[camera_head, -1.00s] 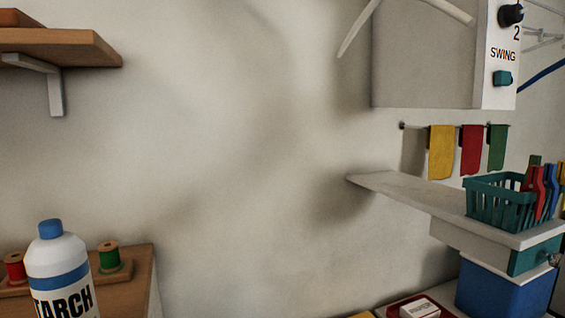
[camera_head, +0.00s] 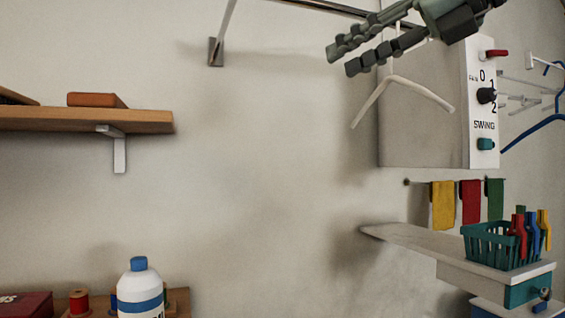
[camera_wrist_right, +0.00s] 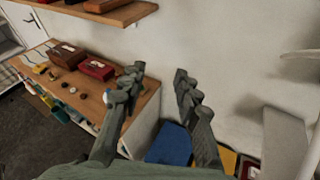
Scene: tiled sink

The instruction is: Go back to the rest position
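My left gripper is in neither view.
A control box (camera_head: 482,110) marked SWING hangs at right. Below it a white shelf (camera_head: 400,236) carries a teal basket (camera_head: 485,245) of pegs. A wooden shelf (camera_head: 60,120) and a blue-capped bottle (camera_head: 140,292) are at left. The middle wall is bare.

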